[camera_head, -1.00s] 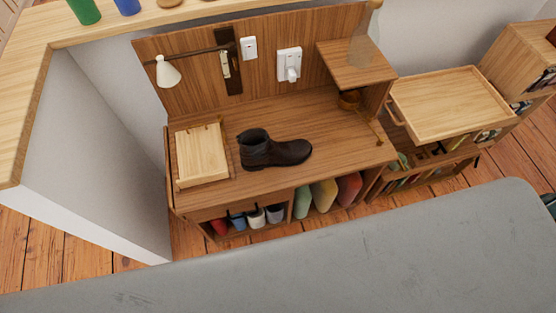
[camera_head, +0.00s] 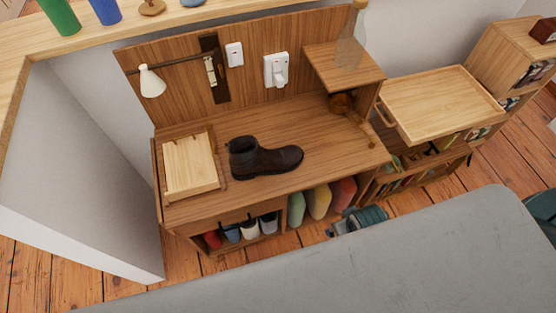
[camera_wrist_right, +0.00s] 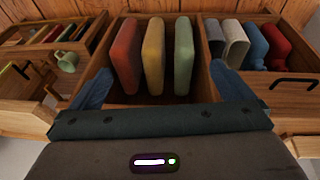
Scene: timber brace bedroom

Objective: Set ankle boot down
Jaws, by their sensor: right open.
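The dark brown ankle boot (camera_head: 266,160) stands upright on the wooden bench top (camera_head: 225,196), toe to the right, with nothing gripping it. It is not in the right wrist view. My right gripper (camera_wrist_right: 160,70) is open and empty in the right wrist view, its two blue fingers spread in front of the cubby of coloured upright pads. In the head view a dark teal part of my right arm (camera_head: 358,221) shows below the bench front, well to the right of and lower than the boot. My left gripper is not in view.
A pale wooden box (camera_head: 192,165) lies left of the boot. A white lamp (camera_head: 151,82) hangs above. A raised shelf (camera_head: 345,72) with a glass bottle (camera_head: 351,40) stands at right, beside a wooden tray (camera_head: 440,103). Bench top around the boot's right is clear.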

